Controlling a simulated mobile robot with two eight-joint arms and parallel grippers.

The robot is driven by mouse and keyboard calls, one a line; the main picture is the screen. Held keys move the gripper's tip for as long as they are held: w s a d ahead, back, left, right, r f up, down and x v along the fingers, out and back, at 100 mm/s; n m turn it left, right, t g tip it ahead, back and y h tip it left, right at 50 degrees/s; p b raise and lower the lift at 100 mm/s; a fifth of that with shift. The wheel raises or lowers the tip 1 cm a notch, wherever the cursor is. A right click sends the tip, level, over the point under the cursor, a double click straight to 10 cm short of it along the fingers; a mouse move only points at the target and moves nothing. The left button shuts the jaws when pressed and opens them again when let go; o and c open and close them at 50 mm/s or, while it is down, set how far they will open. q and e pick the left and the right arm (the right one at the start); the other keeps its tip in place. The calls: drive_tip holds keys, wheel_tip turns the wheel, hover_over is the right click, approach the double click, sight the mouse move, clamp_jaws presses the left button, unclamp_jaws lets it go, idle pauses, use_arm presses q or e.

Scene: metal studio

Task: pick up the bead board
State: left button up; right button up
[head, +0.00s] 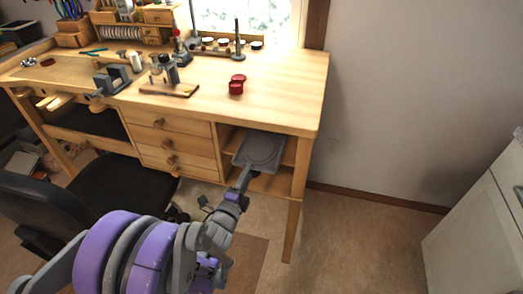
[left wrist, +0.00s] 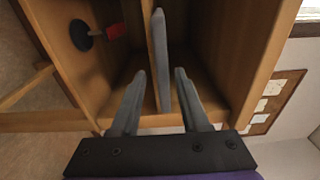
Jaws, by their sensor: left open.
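The bead board (head: 261,149) is a flat grey tray-like board. It lies on the shelf in the open compartment at the right of the wooden workbench, with its near edge showing at the opening. In the left wrist view the board (left wrist: 160,50) shows edge-on as a grey strip beside the wooden shelf panel. My left gripper (head: 243,178) is at the front of the compartment. Its two grey fingers (left wrist: 160,74) are open, one on each side of the board's edge, with visible gaps. The rear of the board is partly hidden inside the compartment. My right gripper is not in view.
Wooden drawers (head: 170,140) adjoin the compartment on the left. A black round item with a red part (left wrist: 85,35) sits in another space of the cabinet. A black chair (head: 110,190) stands at left. Two red containers (head: 236,87) are on the benchtop. The floor at right is clear.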

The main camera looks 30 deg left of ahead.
sight(255, 163)
use_arm(q)
drive_tip(key=w, duration=0.5)
drive_tip(key=shift+w+a+f+b, duration=0.1)
drive_tip(key=shift+w+a+b, duration=0.1)
drive_tip(key=shift+w+b, duration=0.15)
clamp_jaws()
